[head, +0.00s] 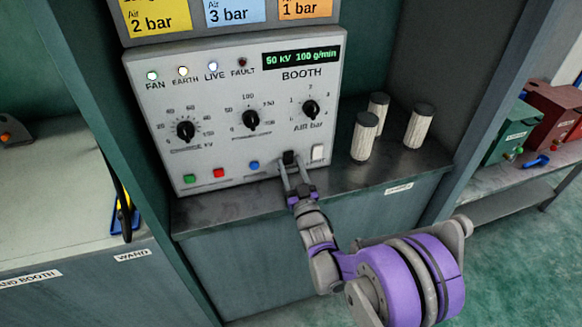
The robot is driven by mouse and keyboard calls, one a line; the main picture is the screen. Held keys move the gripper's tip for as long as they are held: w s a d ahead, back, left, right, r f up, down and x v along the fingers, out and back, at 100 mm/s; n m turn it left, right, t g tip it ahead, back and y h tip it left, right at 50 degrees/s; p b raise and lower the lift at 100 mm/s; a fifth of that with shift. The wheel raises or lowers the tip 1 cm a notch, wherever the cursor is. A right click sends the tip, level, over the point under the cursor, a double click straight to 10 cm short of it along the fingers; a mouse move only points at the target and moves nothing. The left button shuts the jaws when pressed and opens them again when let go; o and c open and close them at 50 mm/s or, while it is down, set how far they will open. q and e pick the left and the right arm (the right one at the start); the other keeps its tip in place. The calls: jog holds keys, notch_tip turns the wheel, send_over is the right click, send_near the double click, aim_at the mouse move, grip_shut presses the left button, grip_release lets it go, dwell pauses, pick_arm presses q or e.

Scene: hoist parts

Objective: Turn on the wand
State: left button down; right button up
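The grey booth control panel (215,140) stands upright in the cabinet, its display reading "50 kV 100 g/min". The FAN, EARTH and LIVE lamps look white, and the FAULT lamp is dark red. My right gripper (289,164) is at the panel's lower edge. Its two fingers are spread, with a small black switch (288,157) at their tips; I cannot tell if they touch it. My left gripper is not in view.
Several ribbed white cylinders with dark caps (364,136) stand on the metal shelf (230,205) to the right. Red and green boxes sit on a bench at far right.

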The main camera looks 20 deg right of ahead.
jog(key=shift+o, duration=0.8)
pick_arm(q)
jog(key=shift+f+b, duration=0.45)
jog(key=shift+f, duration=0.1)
pick_arm(e)
jog(key=v, duration=1.1)
jog(key=shift+w, duration=0.1)
jog(key=s+f+g, duration=0.4)
jog(key=s+g, duration=0.4)
jog(key=s, duration=0.6)
jog(key=s+f+g, duration=0.4)
jog(key=s+g, duration=0.4)
jog(key=s, duration=0.6)
pick_arm(q)
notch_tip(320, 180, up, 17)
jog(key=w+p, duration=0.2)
jog(key=p, duration=1.3)
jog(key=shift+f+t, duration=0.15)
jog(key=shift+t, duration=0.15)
pick_arm(e)
notch_tip(320, 180, up, 17)
jog(key=w, duration=0.2)
jog(key=shift+w+h, duration=0.3)
jog(key=shift+h, duration=0.1)
